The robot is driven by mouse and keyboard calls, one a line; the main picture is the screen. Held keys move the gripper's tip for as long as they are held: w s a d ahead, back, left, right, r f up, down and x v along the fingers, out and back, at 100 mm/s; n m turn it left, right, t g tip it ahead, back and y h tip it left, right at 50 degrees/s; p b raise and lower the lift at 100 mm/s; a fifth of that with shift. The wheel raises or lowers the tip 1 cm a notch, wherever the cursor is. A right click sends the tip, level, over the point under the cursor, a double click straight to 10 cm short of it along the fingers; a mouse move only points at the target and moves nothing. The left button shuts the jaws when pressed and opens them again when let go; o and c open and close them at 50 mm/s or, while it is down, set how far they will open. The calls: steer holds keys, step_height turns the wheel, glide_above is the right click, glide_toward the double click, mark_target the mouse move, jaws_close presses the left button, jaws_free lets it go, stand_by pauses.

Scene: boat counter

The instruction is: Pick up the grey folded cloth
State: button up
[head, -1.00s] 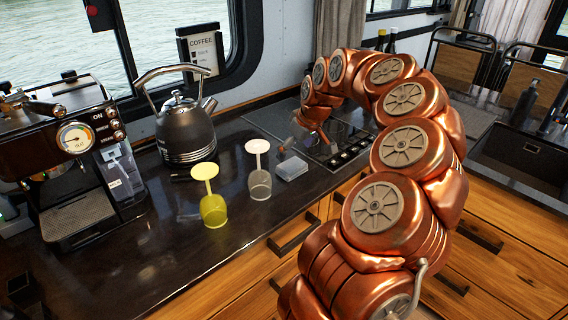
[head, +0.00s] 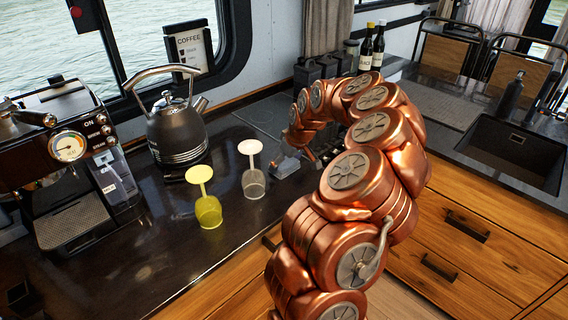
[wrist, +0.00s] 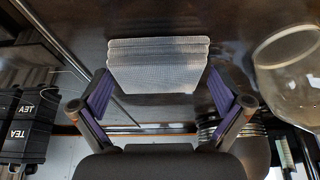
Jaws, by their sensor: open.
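The grey folded cloth (wrist: 157,66) lies on the dark counter, and in the wrist view it sits just ahead of my gripper, centred between the fingers. In the head view the cloth (head: 284,165) shows only in part, beside my gripper (head: 300,158), whose tip is mostly hidden by my arm. In the wrist view my gripper (wrist: 160,98) is open, with one purple-padded finger on each side of the cloth's near edge. Nothing is held.
A clear upturned glass (head: 253,180) stands left of the cloth, with a yellow upturned glass (head: 208,208) and a kettle (head: 178,130) farther left. Black tea boxes (wrist: 25,125) show in the wrist view. A coffee machine (head: 65,160) is at far left, a sink (head: 512,150) at right.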

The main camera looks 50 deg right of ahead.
mark_target(283, 164)
steer(key=shift+c, duration=0.2)
steer(key=c, duration=0.9)
steer(key=shift+o, duration=0.2)
steer(key=shift+w+r+b, duration=0.1)
steer(key=shift+r+b, duration=0.9)
steer(key=shift+r, duration=0.8)
steer(key=shift+s+a+f, duration=0.1)
steer(key=shift+s+a, duration=0.3)
steer(key=shift+s, duration=0.35)
steer(key=s+a+r+b, duration=0.1)
steer(key=s+a+b, duration=0.4)
steer(key=s, duration=0.7)
steer(key=shift+s+a+r, duration=0.2)
steer(key=shift+a+r, duration=0.05)
steer(key=shift+a, duration=0.9)
